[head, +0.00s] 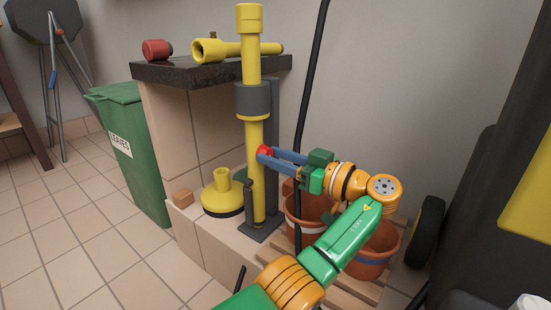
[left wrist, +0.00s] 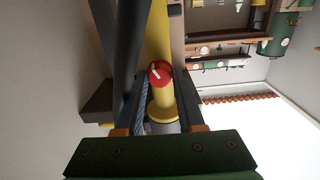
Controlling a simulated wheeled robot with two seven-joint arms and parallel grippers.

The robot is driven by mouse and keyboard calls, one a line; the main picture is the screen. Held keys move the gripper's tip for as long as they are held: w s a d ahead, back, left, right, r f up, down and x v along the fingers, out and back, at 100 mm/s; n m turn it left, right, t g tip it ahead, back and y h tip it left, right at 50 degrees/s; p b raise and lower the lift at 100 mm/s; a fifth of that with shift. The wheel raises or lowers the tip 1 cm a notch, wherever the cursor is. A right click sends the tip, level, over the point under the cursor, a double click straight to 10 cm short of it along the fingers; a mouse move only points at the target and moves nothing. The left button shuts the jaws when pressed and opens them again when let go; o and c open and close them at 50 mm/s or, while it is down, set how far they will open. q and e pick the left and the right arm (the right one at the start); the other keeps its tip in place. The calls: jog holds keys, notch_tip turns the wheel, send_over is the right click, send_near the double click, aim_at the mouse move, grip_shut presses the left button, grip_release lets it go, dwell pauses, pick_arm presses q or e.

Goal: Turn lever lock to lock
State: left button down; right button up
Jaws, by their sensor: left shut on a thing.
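A yellow upright pipe (head: 253,132) with a dark grey collar stands on a grey base plate. A red lever knob (head: 264,152) sits on its side at mid-height. My left gripper (head: 267,154) reaches in from the right of the pipe, its blue fingers shut on the red knob. In the left wrist view, the red knob (left wrist: 160,75) shows a pale mark and lies between the dark fingertips. The fingers hide part of the knob in the head view. My right gripper is in neither view.
A stone counter (head: 210,68) behind the pipe holds a yellow pipe piece (head: 235,50) and a red fitting (head: 155,50). A yellow round base (head: 222,198) stands left of the pipe. Terracotta pots (head: 370,255) stand below my arm. A black hose (head: 304,110) hangs close behind the gripper.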

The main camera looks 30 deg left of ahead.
pick_arm(q)
jog(key=shift+n, duration=0.3)
jog(key=c, duration=0.5)
grip_release()
